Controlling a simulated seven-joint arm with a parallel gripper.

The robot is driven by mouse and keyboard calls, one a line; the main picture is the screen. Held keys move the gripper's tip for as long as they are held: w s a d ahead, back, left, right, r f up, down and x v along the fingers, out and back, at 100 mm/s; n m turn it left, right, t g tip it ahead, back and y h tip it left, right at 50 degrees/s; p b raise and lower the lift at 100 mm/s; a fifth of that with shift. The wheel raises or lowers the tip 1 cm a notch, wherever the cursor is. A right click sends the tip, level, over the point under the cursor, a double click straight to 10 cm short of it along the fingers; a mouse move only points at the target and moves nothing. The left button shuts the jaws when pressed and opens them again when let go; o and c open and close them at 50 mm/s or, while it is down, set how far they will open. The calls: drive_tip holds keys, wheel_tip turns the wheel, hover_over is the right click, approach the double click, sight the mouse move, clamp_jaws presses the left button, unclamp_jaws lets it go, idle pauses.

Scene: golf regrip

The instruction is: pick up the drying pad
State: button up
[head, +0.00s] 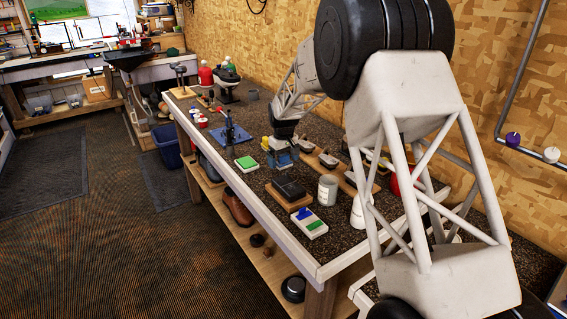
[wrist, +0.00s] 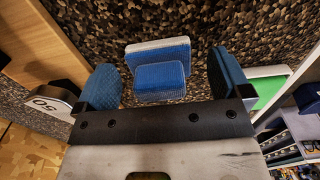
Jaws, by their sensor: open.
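A blue and white block (wrist: 160,78), which looks like the drying pad, lies on the dark speckled bench top. In the wrist view it sits between the two blue-faced fingers of my gripper (wrist: 164,80), with gaps on both sides. My gripper is open and holds nothing. In the head view my gripper (head: 283,152) is low over the middle of the bench, and the block is not clearly told apart from the fingers there. A green-topped white block (head: 246,163) is left of my gripper; its green face also shows at the right of the wrist view (wrist: 268,92).
A club head marked 50 (wrist: 52,103) is close by my left finger in the wrist view. A black item on a wooden board (head: 289,190), a white can (head: 327,190) and a white tray with blue and green pieces (head: 310,223) stand nearer along the bench.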

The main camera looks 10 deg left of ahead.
drive_tip(key=shift+f, duration=0.35)
idle(0.3)
drive_tip(key=c, duration=1)
drive_tip(key=shift+r, duration=0.1)
drive_tip(key=shift+r, duration=4.9)
drive_tip(key=o, duration=0.4)
drive_tip(key=shift+c, duration=0.2)
drive_tip(key=c, duration=0.3)
